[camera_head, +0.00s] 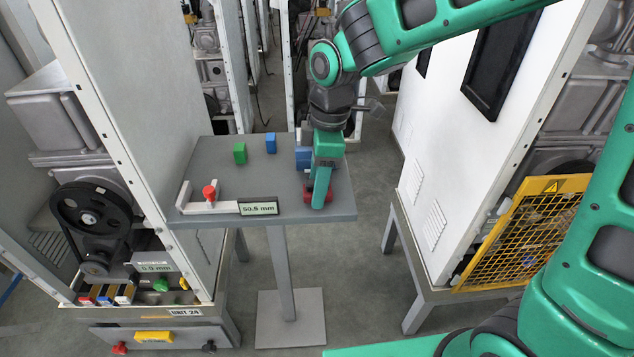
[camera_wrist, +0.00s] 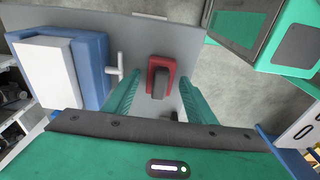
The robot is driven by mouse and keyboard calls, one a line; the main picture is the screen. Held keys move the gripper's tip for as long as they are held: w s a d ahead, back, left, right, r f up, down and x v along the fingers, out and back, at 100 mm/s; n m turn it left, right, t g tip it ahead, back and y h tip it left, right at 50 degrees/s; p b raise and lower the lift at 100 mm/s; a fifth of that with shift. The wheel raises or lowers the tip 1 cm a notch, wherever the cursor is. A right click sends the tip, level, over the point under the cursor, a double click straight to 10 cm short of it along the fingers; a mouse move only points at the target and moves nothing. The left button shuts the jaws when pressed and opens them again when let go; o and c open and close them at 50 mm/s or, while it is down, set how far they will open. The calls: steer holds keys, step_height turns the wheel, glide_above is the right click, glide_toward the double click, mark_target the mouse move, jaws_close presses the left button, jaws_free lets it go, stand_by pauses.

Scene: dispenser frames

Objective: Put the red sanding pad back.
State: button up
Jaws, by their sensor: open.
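The red sanding pad (camera_wrist: 153,66), a red piece with a dark grey block on it, lies on the grey table (camera_head: 240,182). In the wrist view it is between and just beyond my open fingers, and they do not appear to grip it. In the head view the red pad (camera_head: 331,184) is partly hidden behind my gripper (camera_head: 320,196) near the table's right front corner. My gripper (camera_wrist: 159,82) points down at it, one finger on each side. I cannot tell whether either finger touches it.
A blue box with a white face (camera_wrist: 52,72) stands close beside my gripper. A white gauge with a red knob (camera_head: 209,192) and a "50.5 mm" display (camera_head: 259,208) lie front left. Tall white cabinets flank the table.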

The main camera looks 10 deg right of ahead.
step_height(320, 180, up, 12)
steer(key=d, duration=0.1)
steer(key=shift+d+f, duration=0.2)
steer(key=shift+d, duration=0.05)
steer(key=s+d+f+m+h, duration=0.1)
steer(key=s+d+m, duration=0.2)
steer(key=d+m, duration=0.5)
steer(key=s+d+f+m, duration=0.2)
steer(key=d+m, duration=0.1)
steer(key=d, duration=1)
steer(key=s+d+f+m, duration=0.2)
steer(key=s+d+m, duration=0.4)
steer(key=s, duration=0.2)
steer(key=s+d+f+m, duration=0.3)
steer(key=s+d+m, duration=0.4)
steer(key=s, duration=0.1)
steer(key=shift+f, duration=0.15)
steer(key=shift+a, duration=0.1)
